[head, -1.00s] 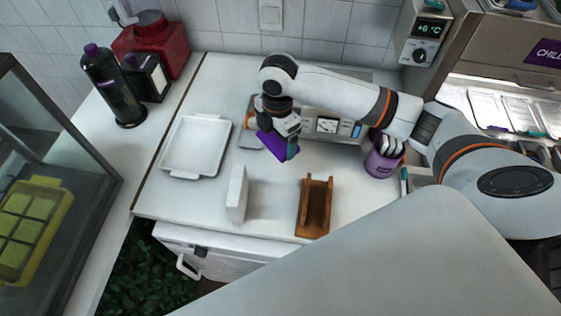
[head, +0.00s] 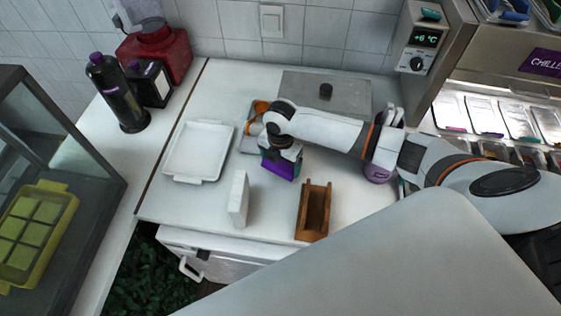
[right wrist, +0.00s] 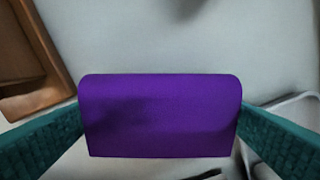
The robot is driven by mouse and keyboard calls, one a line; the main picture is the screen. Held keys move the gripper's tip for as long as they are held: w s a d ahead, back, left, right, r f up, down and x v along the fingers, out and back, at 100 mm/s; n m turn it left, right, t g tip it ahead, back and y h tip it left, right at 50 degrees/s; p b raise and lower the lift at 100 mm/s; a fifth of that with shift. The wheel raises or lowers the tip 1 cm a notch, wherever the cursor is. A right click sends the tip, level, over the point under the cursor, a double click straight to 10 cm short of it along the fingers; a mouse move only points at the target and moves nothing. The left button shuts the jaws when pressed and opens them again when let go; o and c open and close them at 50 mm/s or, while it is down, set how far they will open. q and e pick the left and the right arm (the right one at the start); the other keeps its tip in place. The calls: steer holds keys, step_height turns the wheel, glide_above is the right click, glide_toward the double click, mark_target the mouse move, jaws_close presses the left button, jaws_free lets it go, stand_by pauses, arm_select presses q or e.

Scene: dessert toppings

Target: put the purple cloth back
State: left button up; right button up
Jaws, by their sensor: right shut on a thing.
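The purple cloth (head: 279,170) is in my right gripper (head: 281,166), above the white counter. In the right wrist view the cloth (right wrist: 160,116) is a folded purple piece with rounded corners, filling the gap between the two teal fingers of my right gripper (right wrist: 160,130). The gripper is shut on it and points downward. In the head view the cloth is behind the white upright block and the brown wooden holder; I cannot tell whether it touches the counter. My left gripper is not in view.
A white upright block (head: 238,199) and a brown wooden holder (head: 313,212) stand near the counter's front edge. A white tray (head: 199,151) lies to the left. A purple cup (head: 378,171) stands right, partly behind my arm. A grey plate (head: 345,92) is at the back.

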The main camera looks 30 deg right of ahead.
mark_target(281, 164)
steer(key=shift+f, duration=0.55)
steer(key=shift+f, duration=0.1)
steer(key=o, duration=0.6)
step_height(281, 164, up, 12)
steer(key=shift+r+b, duration=0.15)
steer(key=shift+b, duration=0.65)
